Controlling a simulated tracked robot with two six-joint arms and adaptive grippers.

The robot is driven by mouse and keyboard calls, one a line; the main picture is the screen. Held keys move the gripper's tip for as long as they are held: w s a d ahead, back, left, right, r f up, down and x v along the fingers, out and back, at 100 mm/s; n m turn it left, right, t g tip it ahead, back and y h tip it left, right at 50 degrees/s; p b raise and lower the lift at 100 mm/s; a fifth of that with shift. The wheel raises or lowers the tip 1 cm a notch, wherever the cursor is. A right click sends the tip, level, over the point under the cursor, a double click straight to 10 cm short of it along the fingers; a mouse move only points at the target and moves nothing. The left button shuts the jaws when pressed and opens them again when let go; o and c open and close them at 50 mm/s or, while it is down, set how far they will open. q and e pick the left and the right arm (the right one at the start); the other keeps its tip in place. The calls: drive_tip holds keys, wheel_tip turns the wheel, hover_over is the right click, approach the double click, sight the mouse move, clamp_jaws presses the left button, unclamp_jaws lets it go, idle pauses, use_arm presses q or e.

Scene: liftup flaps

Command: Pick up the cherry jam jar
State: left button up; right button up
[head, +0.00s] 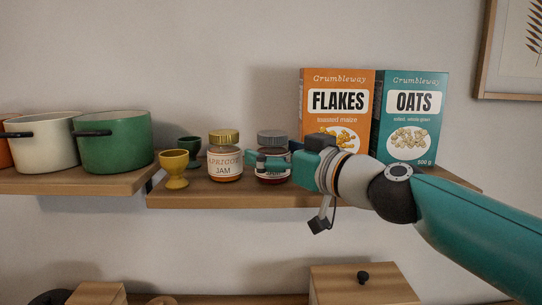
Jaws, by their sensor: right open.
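A glass jar with a grey lid (272,137) stands upright on the wooden shelf, and it holds dark red contents. Its label is mostly covered, so I cannot read cherry on it. My right gripper (264,162) reaches in from the right at the jar's height. Its teal fingers are open and overlap the front and left of the jar in the picture. I cannot tell whether they touch it. An apricot jam jar (225,160) with a gold lid stands just to its left. My left gripper is out of view.
A yellow egg cup (174,170) and a green one (189,148) stand left of the jars. Green (116,143) and cream pots (45,140) sit further left. Flakes (336,95) and oats boxes (412,105) stand behind my arm. A wooden box (335,287) is below.

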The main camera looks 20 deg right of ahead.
drive_tip(key=shift+w+r, duration=0.1)
drive_tip(key=shift+a, duration=0.1)
drive_tip(key=c, duration=1.5)
drive_tip(key=shift+c, duration=0.2)
drive_tip(key=shift+r, duration=0.15)
